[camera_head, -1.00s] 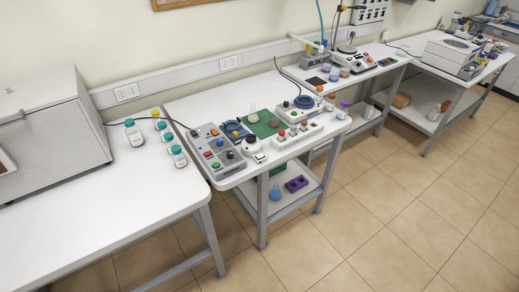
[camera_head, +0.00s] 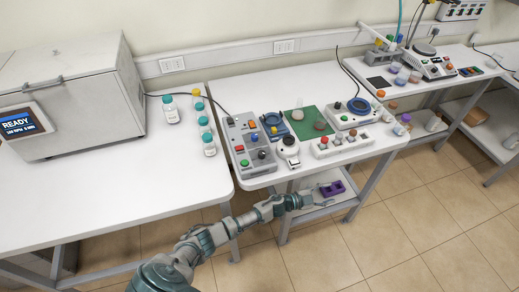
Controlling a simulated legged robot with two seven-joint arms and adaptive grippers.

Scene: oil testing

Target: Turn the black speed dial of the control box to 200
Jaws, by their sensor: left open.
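The grey control box (camera_head: 236,135) stands on the middle white table near its left edge. Its top carries red, green and other coloured buttons. A small black dial (camera_head: 262,154) sits at its front right; its marks are too small to read. My left arm reaches in from the bottom. My left gripper (camera_head: 312,197) is open and empty, in front of the table's front edge, to the right of and nearer than the control box, apart from it. My right gripper is out of view.
A white device with a black top (camera_head: 288,140) stands right of the control box, with a button strip (camera_head: 340,146) beyond it. Several teal-capped bottles (camera_head: 171,110) stand on the left table. A purple rack (camera_head: 332,188) lies on the lower shelf.

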